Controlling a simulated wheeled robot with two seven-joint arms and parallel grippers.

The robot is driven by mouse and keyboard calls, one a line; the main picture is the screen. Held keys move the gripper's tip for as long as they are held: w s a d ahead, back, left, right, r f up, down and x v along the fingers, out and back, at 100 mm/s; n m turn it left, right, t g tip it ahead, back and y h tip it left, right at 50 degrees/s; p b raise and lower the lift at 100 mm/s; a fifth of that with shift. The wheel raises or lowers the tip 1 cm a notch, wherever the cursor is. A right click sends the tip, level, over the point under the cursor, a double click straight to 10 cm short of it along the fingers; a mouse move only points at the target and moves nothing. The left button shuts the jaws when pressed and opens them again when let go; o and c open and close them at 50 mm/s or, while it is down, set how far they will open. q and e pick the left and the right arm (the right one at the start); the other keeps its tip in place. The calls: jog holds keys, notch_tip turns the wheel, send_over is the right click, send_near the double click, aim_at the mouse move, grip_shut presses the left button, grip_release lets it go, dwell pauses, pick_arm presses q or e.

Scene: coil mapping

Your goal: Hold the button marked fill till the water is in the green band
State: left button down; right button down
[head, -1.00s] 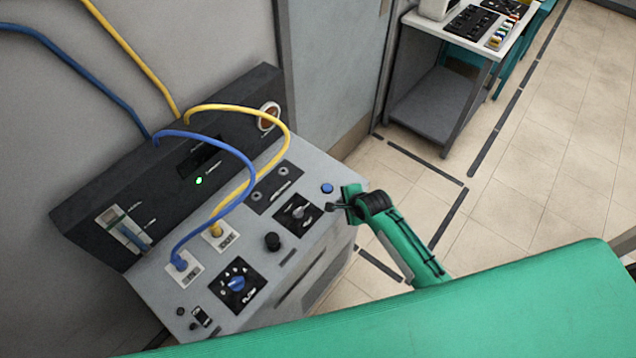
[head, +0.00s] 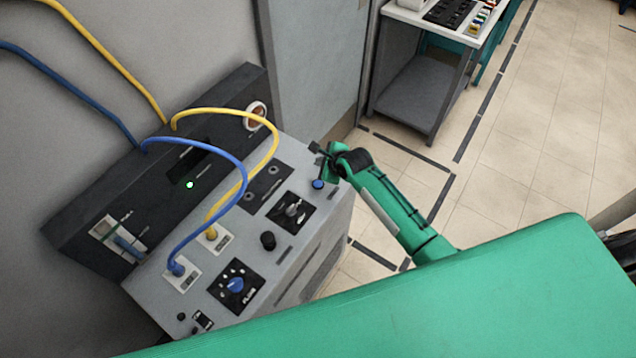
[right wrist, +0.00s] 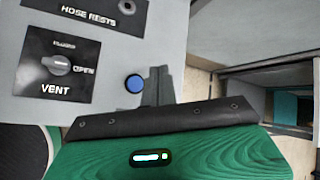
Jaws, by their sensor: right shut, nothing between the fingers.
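A round blue button (head: 318,184) sits near the right end of the grey console's sloped top; it also shows in the right wrist view (right wrist: 134,84). I cannot read a fill mark on it. A gauge with a pale scale and a blue part (head: 120,238) is at the left of the console's black back panel. Its water level and green band are too small to tell. My right gripper (head: 318,149) is shut and empty, just beyond the button in the head view. In the right wrist view its fingers (right wrist: 158,84) are just right of the button. My left gripper is not in view.
The console top (head: 150,295) carries a vent knob (head: 292,210), a blue-knobbed dial (head: 236,286) and a black knob (head: 268,240). Yellow (head: 272,145) and blue (head: 240,170) hoses arch over it. A bench (head: 420,95) stands beyond; the floor between is clear.

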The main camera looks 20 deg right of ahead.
aim_at(320, 185)
notch_tip(320, 185, down, 8)
jog(key=b, duration=0.5)
jog(key=shift+f, duration=0.1)
jog(key=shift+f+b, duration=0.25)
jog(key=shift+b, duration=0.05)
dwell(1.6)
jog(key=shift+f, duration=0.4)
jog(key=shift+f, duration=0.4)
dwell(1.7)
dwell(0.9)
jog(key=shift+r+p, duration=0.85)
jog(key=shift+p, duration=0.05)
